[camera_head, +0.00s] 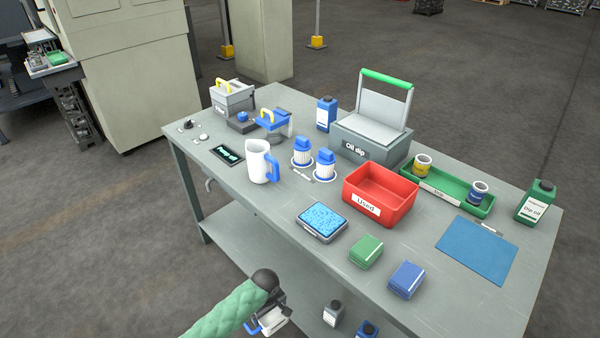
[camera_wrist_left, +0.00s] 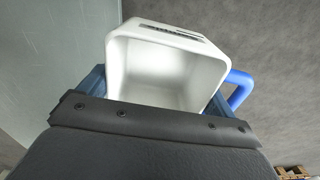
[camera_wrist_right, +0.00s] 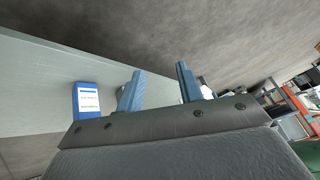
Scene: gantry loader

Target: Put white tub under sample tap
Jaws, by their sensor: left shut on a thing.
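The white tub (camera_wrist_left: 165,70) is held in my left gripper (camera_head: 266,316). In the left wrist view I look into its open, empty inside, and a blue handle (camera_wrist_left: 238,88) shows at its right side. In the head view the gripper and tub are low in the picture, in front of the table's near edge and apart from it. My right gripper (camera_wrist_right: 157,88) is out of the head view; in its wrist view its two fingers stand apart with nothing gripped between them. I cannot pick out a sample tap for certain in any view.
The workbench (camera_head: 270,215) carries a white jug (camera_head: 258,162), a red bin (camera_head: 381,194), an oil dip box (camera_head: 368,143), a green tray (camera_head: 447,190), a blue sponge tray (camera_head: 321,222) and a blue mat (camera_head: 476,249). Small bottles (camera_head: 333,313) stand on the lower shelf.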

